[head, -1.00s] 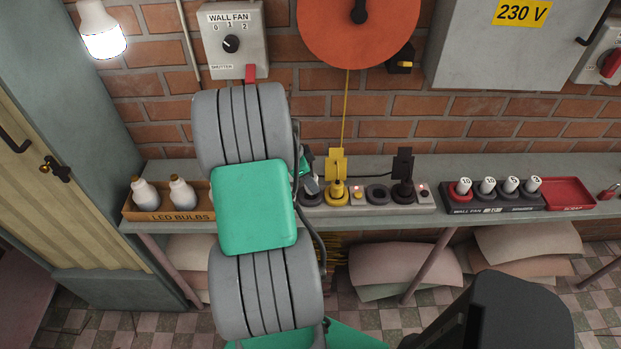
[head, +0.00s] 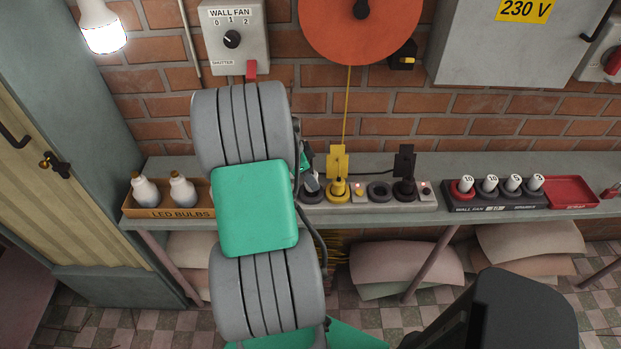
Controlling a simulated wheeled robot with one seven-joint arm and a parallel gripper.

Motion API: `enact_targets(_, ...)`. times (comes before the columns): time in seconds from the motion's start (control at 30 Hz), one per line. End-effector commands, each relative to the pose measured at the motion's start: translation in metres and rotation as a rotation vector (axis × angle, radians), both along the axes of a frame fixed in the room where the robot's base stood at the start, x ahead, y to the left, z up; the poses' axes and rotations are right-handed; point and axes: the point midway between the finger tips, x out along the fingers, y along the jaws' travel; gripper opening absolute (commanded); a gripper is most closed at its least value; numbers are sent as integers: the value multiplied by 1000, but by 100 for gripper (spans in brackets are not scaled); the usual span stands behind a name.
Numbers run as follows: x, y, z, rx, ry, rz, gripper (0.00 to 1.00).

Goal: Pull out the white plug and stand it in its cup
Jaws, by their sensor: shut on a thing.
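My gripper (head: 311,183) shows only in part, just right of my arm, low over the left part of a power strip (head: 428,206) on the shelf. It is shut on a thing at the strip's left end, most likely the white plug. My arm hides most of it, and I cannot tell whether it is seated or lifted. A yellow plug (head: 338,187) and a black plug (head: 405,187) with tags stand in the strip, with an empty dark socket (head: 379,190) between them. I cannot make out a cup for the white plug.
A box of LED bulbs (head: 165,212) stands at the shelf's left. A dark rack (head: 490,207) of several white cylinders and a red tray (head: 572,193) stand at the right. A yellow cord (head: 346,110) hangs from an orange reel (head: 360,30) behind the strip.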

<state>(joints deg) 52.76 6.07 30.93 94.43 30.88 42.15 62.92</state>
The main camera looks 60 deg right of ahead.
Motion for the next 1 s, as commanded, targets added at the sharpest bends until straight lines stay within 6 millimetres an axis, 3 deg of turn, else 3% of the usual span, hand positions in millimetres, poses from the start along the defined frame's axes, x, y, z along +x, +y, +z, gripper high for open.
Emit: enact_targets(1.0, 0, 0, -17, -1, -1, 0, 0)
